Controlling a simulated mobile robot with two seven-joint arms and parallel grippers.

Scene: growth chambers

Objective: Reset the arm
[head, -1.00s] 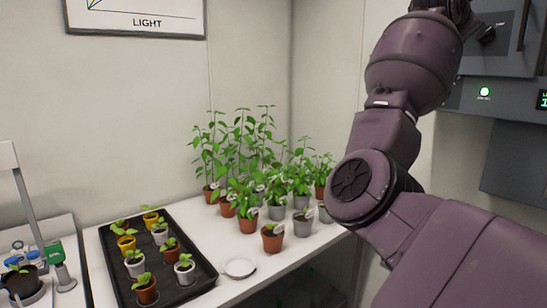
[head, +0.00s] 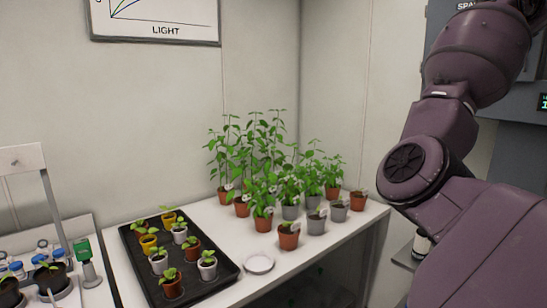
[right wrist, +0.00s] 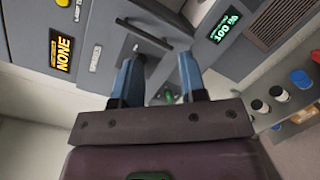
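My right arm (head: 440,140) rises along the right side of the head view, bent at the elbow and reaching up past the top edge. Its gripper is outside the head view. In the right wrist view my right gripper (right wrist: 160,75) shows two blue fingers standing well apart. My left arm and left gripper are not in view.
A grey cabinet (right wrist: 88,20) with a dark handle faces the right wrist camera.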

